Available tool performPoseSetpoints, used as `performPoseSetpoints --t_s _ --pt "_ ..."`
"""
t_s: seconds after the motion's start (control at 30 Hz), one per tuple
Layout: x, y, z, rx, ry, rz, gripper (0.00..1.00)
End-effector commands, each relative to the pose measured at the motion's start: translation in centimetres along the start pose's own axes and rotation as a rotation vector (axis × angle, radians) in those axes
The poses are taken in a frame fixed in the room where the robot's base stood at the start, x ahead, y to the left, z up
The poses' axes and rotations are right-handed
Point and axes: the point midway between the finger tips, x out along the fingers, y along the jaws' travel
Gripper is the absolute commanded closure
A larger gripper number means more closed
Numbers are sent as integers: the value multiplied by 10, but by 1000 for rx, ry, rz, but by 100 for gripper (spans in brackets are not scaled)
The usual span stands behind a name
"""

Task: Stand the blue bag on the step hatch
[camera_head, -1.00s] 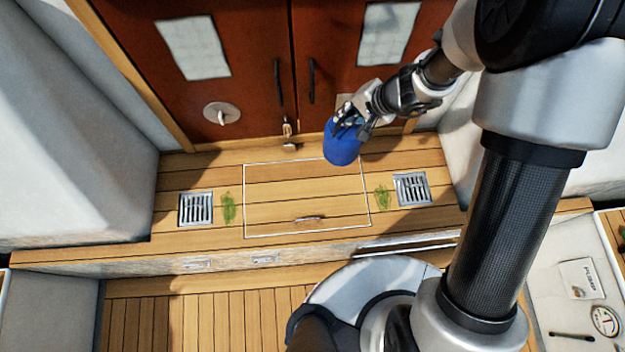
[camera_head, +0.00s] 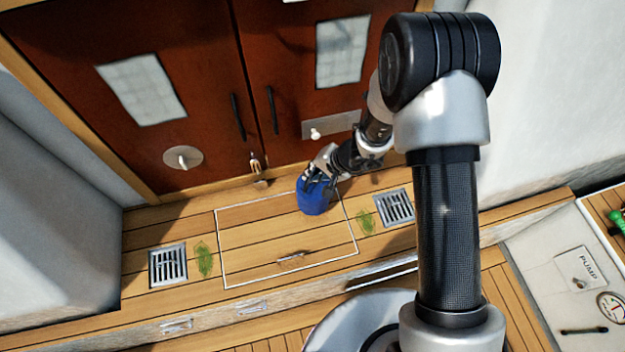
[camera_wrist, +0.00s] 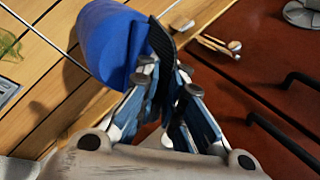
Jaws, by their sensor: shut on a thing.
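The blue bag (camera_head: 314,198) is in my gripper (camera_head: 316,176), over the back right part of the step hatch (camera_head: 282,240). The hatch is a white-outlined panel in the wooden step with a small metal handle at its front. In the wrist view the blue bag (camera_wrist: 112,42) shows beyond the fingers of my gripper (camera_wrist: 160,75), which are shut on its top edge. The bag looks roughly upright in the head view. I cannot tell whether its bottom touches the hatch. The fingers hide part of its top.
Red-brown doors (camera_head: 200,90) with black handles stand behind the step. A metal latch (camera_head: 257,168) hangs low between them. Metal grates (camera_head: 168,265) and green weed patches (camera_head: 204,260) flank the hatch. Most of the hatch's left and front is clear.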

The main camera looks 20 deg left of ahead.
Motion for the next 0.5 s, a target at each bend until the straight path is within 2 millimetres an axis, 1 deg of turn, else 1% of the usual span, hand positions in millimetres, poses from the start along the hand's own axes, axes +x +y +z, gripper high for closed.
performPoseSetpoints --t_s 0.1,0.23,0.5 --pt "16 10 0 2 -1 0 100" --pt "31 19 0 2 -1 -1 100" --pt "31 19 0 0 1 -2 100"
